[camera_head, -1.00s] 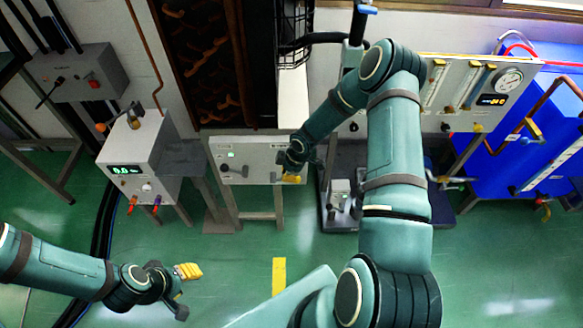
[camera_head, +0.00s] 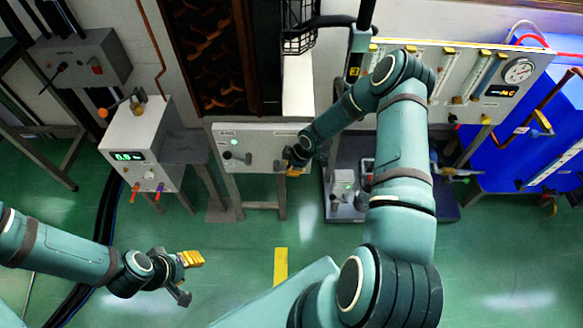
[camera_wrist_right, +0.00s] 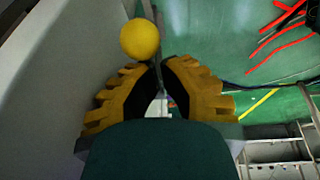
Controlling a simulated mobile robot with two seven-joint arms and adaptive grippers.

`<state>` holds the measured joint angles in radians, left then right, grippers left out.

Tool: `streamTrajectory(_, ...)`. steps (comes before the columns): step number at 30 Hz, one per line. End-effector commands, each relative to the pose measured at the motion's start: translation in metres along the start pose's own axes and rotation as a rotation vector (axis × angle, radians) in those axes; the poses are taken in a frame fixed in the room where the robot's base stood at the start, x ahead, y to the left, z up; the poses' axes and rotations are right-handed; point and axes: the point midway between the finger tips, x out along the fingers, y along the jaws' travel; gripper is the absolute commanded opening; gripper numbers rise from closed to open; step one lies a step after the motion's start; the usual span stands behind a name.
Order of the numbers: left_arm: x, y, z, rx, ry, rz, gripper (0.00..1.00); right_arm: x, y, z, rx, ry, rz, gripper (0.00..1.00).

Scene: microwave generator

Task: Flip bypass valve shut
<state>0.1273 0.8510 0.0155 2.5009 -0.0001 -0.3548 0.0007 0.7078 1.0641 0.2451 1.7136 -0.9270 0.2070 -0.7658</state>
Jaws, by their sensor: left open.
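A pale control box (camera_head: 262,140) with a green light and a dark lever handle (camera_head: 228,156) stands at the centre of the head view. My right gripper (camera_head: 294,170) is at the box's right-hand lower edge, partly hidden by my own arm. In the right wrist view, its yellow ridged fingers (camera_wrist_right: 158,68) meet at the tips with nothing seen between them. A yellow ball knob (camera_wrist_right: 140,38) lies just beyond the tips, slightly left; contact is unclear. Which handle is the bypass valve cannot be told. My left gripper (camera_head: 188,277) is open and empty over the floor.
A white box with a green display (camera_head: 140,150) stands left. A grey wall box (camera_head: 85,62) is farther left. A gauge panel (camera_head: 500,85) and blue tank (camera_head: 505,150) stand right. Pale wall or panel surface fills the wrist view's left. The green floor in front is open.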

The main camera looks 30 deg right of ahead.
Motion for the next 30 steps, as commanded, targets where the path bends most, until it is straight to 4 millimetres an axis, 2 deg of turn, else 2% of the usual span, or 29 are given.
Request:
streamTrajectory(16, 0.002, -0.001, 0.0, 0.0, 0.002, 0.0, 0.47, 0.002, -0.002, 0.005, 0.003, 0.016, -0.006, 0.0)
streamTrajectory(20, 0.002, -0.001, 0.0, 0.0, 0.001, 0.0, 0.47, -0.013, -0.001, 0.005, 0.004, 0.018, -0.001, 0.0)
streamTrajectory(26, 0.002, -0.001, 0.0, 0.0, 0.001, 0.0, 0.47, -0.053, 0.0, 0.006, 0.003, 0.02, 0.004, 0.0)
streamTrajectory(27, 0.002, -0.001, 0.0, 0.0, 0.001, 0.0, 0.47, -0.053, -0.003, 0.018, 0.008, 0.019, 0.002, 0.0)
streamTrajectory(30, 0.002, -0.001, 0.0, 0.0, 0.001, 0.0, 0.47, -0.061, -0.007, 0.038, 0.008, 0.021, 0.003, 0.0)
